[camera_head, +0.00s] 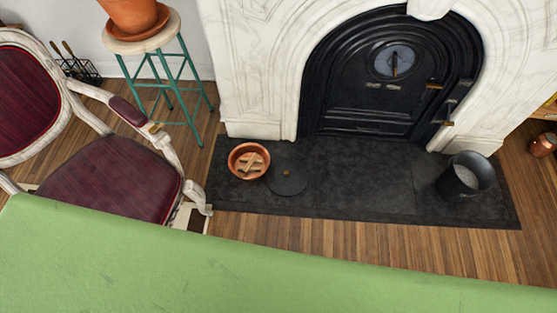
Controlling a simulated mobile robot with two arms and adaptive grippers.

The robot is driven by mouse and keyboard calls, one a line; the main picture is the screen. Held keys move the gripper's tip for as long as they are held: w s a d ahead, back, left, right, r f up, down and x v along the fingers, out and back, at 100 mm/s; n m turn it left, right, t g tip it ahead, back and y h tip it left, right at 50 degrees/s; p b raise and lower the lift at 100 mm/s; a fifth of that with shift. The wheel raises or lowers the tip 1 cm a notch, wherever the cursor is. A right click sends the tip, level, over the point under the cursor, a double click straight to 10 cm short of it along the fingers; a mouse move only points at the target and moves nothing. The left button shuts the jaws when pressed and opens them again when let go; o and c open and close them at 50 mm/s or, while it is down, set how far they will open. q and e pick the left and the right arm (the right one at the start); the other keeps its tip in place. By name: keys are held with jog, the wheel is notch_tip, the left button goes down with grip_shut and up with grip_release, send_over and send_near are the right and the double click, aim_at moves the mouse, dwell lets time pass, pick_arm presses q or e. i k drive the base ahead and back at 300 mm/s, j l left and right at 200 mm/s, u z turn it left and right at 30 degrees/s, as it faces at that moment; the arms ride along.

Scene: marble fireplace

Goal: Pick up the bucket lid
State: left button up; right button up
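The bucket lid (287,177), a flat dark round disc with a small brass-coloured knob, lies on the dark hearth slab, left of centre. Its dark colour nearly blends with the slab. The dark metal bucket (453,187) stands upright at the right end of the hearth, with its top open and something greyish inside. Neither of my grippers is in the head view.
A copper-coloured bowl (233,166) with wood pieces sits just left of the lid. The dark hearth slab (350,190) is clear between lid and bucket. A red-cushioned chair (110,180) stands left. A scratched green surface (180,270) spans the foreground.

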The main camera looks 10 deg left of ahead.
aim_at(285, 176)
jog(key=u, duration=0.2)
jog(key=z, duration=1.65)
jog(key=i+u, duration=0.1)
jog(key=u, duration=0.35)
jog(key=i+u, duration=0.1)
jog(key=u, duration=0.3)
jog(key=i+u, duration=0.1)
jog(key=u, duration=0.35)
jog(key=l+u, duration=0.15)
jog(key=u, duration=0.3)
jog(key=i+l+u, duration=0.15)
jog(key=u, duration=0.25)
jog(key=l+u, duration=0.15)
jog(key=u, duration=0.3)
